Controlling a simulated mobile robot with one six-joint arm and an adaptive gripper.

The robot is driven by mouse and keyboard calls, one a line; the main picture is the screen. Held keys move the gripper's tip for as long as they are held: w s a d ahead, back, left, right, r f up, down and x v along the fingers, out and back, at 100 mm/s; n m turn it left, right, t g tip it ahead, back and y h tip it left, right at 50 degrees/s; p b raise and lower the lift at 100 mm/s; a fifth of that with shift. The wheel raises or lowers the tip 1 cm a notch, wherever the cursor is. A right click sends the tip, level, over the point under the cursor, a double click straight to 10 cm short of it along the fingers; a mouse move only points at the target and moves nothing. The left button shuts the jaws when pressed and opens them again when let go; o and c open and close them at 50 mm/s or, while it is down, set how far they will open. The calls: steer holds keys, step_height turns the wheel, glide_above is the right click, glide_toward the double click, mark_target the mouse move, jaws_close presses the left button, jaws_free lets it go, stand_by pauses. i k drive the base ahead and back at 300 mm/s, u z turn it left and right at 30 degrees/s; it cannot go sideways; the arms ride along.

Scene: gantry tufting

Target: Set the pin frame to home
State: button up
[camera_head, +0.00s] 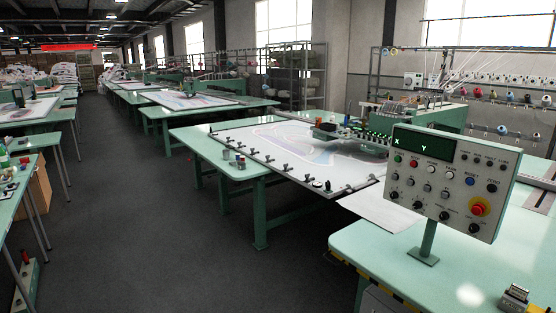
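The pin frame (268,166) lies flat on the green tufting table (205,150) in the middle, with clamps along its edges and a pale patterned cloth (290,140) inside. A grey control panel (450,212) stands tilted on a green post at the right. The small labels are mostly too small to read. My gripper is not in view.
A mint-green table (400,258) with a yellow-black striped edge carries the panel. A small metal device (515,299) sits at its front right. Thread racks (490,95) stand behind. The dark floor aisle (140,210) at left is open, with green benches (20,175) along its left side.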

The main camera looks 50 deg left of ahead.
mark_target(342, 162)
steer(key=u, duration=2.2)
steer(key=i, duration=1.3)
steer(key=u, duration=0.3)
steer(key=i, duration=0.8)
steer(key=u, duration=0.15)
